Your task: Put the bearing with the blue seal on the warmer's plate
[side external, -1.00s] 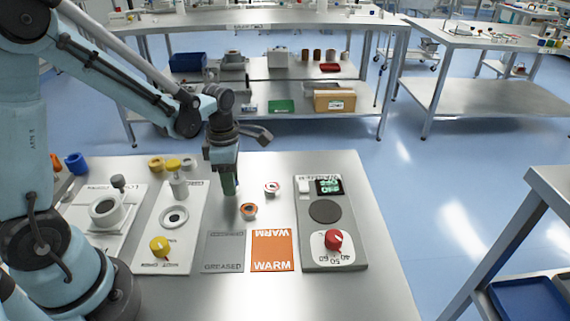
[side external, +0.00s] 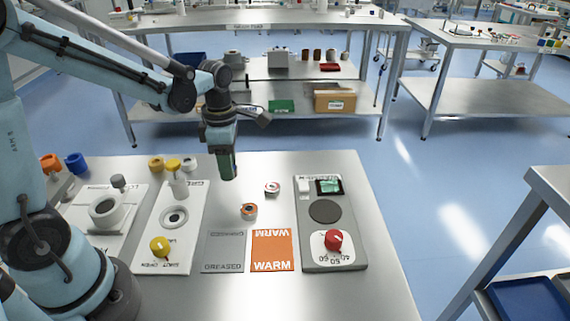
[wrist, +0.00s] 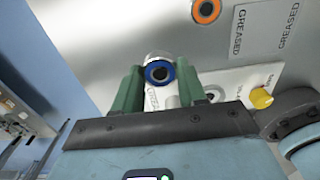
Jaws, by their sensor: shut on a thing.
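My gripper (side external: 229,172) is shut on the bearing with the blue seal (wrist: 158,71). In the wrist view the bearing is a pale ring with a blue face around a dark hole, between the two green fingers (wrist: 157,88). In the side view the gripper hangs above the bench near its back edge, and I cannot make out the bearing there. The warmer (side external: 318,264) is a grey unit to the right of my gripper, with a green display and a red knob. Its dark round plate (side external: 325,211) is bare.
An orange-sealed bearing (side external: 249,211) and a red-marked ring (side external: 272,188) stand between my gripper and the warmer. A grey GREASED mat (side external: 224,252) and an orange WARM mat (side external: 272,262) lie in front. A white fixture with a yellow knob (side external: 160,246) is to the left.

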